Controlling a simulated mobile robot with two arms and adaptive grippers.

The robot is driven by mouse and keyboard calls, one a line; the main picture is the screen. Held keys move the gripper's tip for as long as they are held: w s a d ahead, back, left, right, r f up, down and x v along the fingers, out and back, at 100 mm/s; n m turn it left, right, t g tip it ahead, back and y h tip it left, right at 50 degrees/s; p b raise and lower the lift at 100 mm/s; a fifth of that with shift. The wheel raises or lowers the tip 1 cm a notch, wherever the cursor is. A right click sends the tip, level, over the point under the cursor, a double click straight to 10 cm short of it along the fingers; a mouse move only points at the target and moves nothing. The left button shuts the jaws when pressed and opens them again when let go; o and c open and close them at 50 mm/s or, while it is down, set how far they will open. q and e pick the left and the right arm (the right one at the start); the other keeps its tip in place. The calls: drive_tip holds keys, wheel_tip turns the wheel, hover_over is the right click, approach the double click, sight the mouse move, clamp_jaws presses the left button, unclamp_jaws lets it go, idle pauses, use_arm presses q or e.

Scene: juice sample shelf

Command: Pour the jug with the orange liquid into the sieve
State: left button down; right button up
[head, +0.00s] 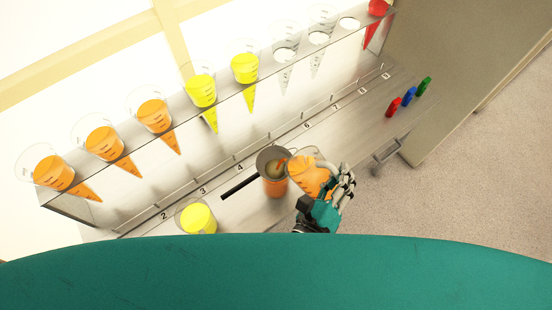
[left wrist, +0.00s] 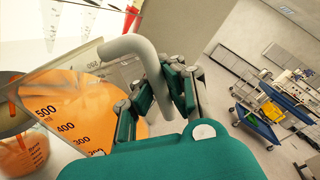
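The jug (head: 308,178) holds orange liquid and is tilted to the left, its rim at the right edge of the sieve (head: 272,162). An orange streak shows inside the sieve near that rim. The sieve has a long dark handle pointing left and sits over a container (head: 275,188) with orange liquid. My left gripper (head: 343,182) is shut on the jug's handle, on the jug's right side. In the left wrist view the jug (left wrist: 75,115) shows its scale marks and grey handle, with the container (left wrist: 22,152) at the left edge. My right gripper is not in view.
A jug with yellow liquid (head: 197,218) stands on the counter to the left. Behind, a raised shelf (head: 225,110) holds a row of cone-shaped vessels with orange, yellow, clear and red contents. Red, blue and green items (head: 408,96) are at the right. The counter between is clear.

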use_arm(q)
drive_tip(key=shift+r+n, duration=0.1)
drive_tip(key=shift+n, duration=0.3)
drive_tip(key=shift+a+y, duration=0.15)
drive_tip(key=shift+y, duration=0.25)
drive_tip(key=shift+w, duration=0.2)
drive_tip(key=shift+r+n, duration=0.1)
drive_tip(key=shift+n, duration=0.2)
drive_tip(key=shift+w+p, duration=0.15)
drive_tip(key=shift+p, duration=0.15)
drive_tip(key=shift+a, duration=0.1)
idle(0.5)
drive_tip(key=shift+w+a+r+n+p, duration=0.2)
drive_tip(key=shift+a+n+p, duration=0.15)
drive_tip(key=shift+n, duration=0.25)
idle(1.7)
